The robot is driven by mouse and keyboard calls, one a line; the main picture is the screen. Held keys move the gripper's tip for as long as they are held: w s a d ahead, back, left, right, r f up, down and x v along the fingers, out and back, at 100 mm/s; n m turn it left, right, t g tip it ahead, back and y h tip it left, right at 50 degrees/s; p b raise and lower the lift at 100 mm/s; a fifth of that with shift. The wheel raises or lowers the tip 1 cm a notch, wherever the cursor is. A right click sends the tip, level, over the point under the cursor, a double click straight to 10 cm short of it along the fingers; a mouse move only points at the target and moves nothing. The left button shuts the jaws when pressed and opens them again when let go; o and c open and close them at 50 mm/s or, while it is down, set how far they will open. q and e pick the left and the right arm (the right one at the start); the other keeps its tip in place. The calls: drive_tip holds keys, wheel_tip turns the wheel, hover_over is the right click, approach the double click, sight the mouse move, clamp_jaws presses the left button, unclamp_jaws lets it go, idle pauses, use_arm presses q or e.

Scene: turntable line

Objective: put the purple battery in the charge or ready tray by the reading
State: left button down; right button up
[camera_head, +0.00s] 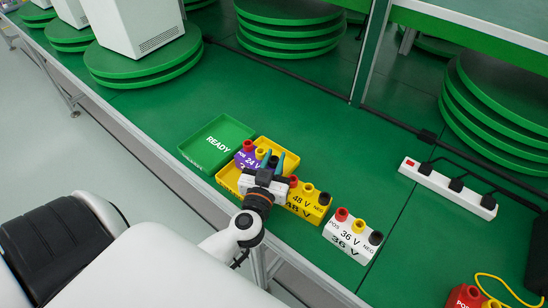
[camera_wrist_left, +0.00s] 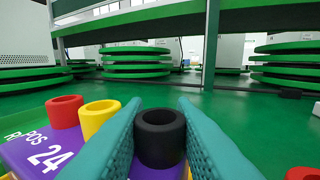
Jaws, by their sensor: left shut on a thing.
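The purple battery (camera_head: 241,160), marked 24 V, has red, yellow and black terminals; it also shows in the left wrist view (camera_wrist_left: 33,156). My left gripper (camera_head: 273,160) has its teal fingers shut on the battery's black terminal (camera_wrist_left: 160,136). The battery is at the yellow tray (camera_head: 228,181); whether it rests in it or hangs just above I cannot tell. The green tray (camera_head: 206,133) lettered READY lies beside it, up and left, and looks empty. The gripper hides part of the yellow tray. No meter reading shows. My right gripper is not in view.
A yellow 48 V battery (camera_head: 308,202) stands close right of my gripper, then a white 36 V battery (camera_head: 348,238). A red battery (camera_head: 466,297) with a yellow cable is at the lower right. A power strip (camera_head: 449,190) lies behind. Green table between is clear.

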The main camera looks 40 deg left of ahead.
use_arm(q)
drive_tip(key=c, duration=1.2)
unclamp_jaws()
drive_tip(key=shift+r, duration=0.55)
drive_tip(key=b+v, duration=0.1)
drive_tip(key=v, duration=1)
drive_tip(key=shift+s+d+r, duration=0.15)
drive_tip(key=shift+s+d, duration=0.05)
drive_tip(key=shift+s, duration=0.3)
